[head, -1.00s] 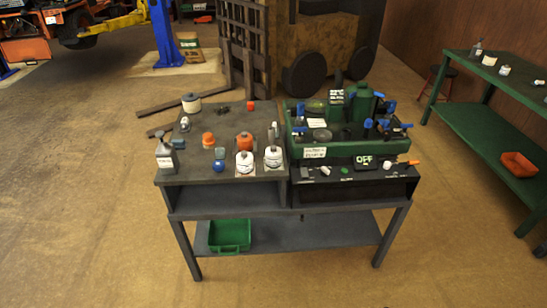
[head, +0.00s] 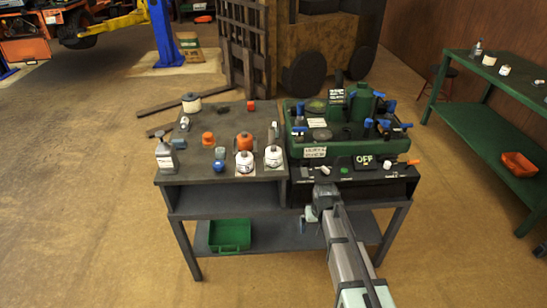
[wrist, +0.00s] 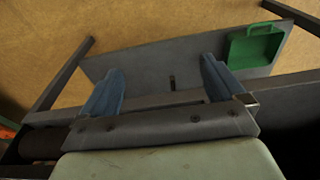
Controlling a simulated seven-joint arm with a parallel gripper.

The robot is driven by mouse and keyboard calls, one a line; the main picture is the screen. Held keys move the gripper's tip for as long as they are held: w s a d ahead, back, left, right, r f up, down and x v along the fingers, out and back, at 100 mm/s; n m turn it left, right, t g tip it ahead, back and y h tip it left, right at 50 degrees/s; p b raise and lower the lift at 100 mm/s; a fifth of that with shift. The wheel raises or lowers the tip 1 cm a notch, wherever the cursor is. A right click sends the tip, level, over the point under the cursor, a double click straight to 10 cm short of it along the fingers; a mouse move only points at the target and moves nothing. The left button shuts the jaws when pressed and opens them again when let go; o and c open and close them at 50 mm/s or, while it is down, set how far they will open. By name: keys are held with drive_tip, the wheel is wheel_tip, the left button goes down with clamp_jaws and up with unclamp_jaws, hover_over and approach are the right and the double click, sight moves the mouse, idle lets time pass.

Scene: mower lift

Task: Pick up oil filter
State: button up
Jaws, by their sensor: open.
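No label names the oil filter that I can read. The likely candidates are two white canisters (head: 244,163) (head: 273,157) and an orange canister (head: 244,142), standing upright on the left half of the bench top. My gripper (head: 320,202) is in front of the bench's right half in the head view, below the top's height and right of the canisters, touching none of them. In the wrist view its two blue-grey fingers (wrist: 162,75) are spread apart with nothing between them. No canister shows in that view.
The dark bench (head: 180,196) has a lower shelf with a green bin (head: 230,234), also in the wrist view (wrist: 254,45). A green tray (head: 350,150) of parts fills the top's right side. A green table (head: 490,135) is at right.

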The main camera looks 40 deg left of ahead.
sight(272, 146)
drive_tip(key=a+r+n, duration=0.1)
drive_tip(key=a+r, duration=0.5)
drive_tip(key=a, duration=0.1)
drive_tip(key=w+a+r+n+y, duration=0.1)
drive_tip(key=a+r, duration=0.6)
drive_tip(key=w+a+r+n+t, duration=0.1)
drive_tip(key=a+r, duration=0.5)
drive_tip(key=r, duration=0.1)
drive_tip(key=shift+w+a+r+n+y, duration=0.2)
drive_tip(key=shift+w+a+n+y, duration=0.1)
drive_tip(key=shift+a, duration=0.1)
drive_tip(key=w+a+r+n+h, duration=0.1)
drive_tip(key=w+a+r+n, duration=0.45)
drive_tip(key=a+r, duration=0.4)
drive_tip(key=d+f+n, duration=0.1)
drive_tip(key=f+n, duration=0.1)
drive_tip(key=s+d+f+n+g+h, duration=0.1)
drive_tip(key=f+n, duration=0.2)
drive_tip(key=s+d+f+n+g, duration=0.1)
drive_tip(key=f+n, duration=0.1)
drive_tip(key=n, duration=0.1)
drive_tip(key=shift+s+d+f+h, duration=0.15)
drive_tip(key=shift+s+d+h, duration=0.05)
drive_tip(key=shift+d+h, duration=0.1)
drive_tip(key=shift+w+f, duration=0.2)
drive_tip(key=shift+f, duration=1.25)
drive_tip(key=shift+w+f, duration=0.2)
drive_tip(key=shift+f, duration=1.2)
drive_tip(key=shift+c, duration=0.4)
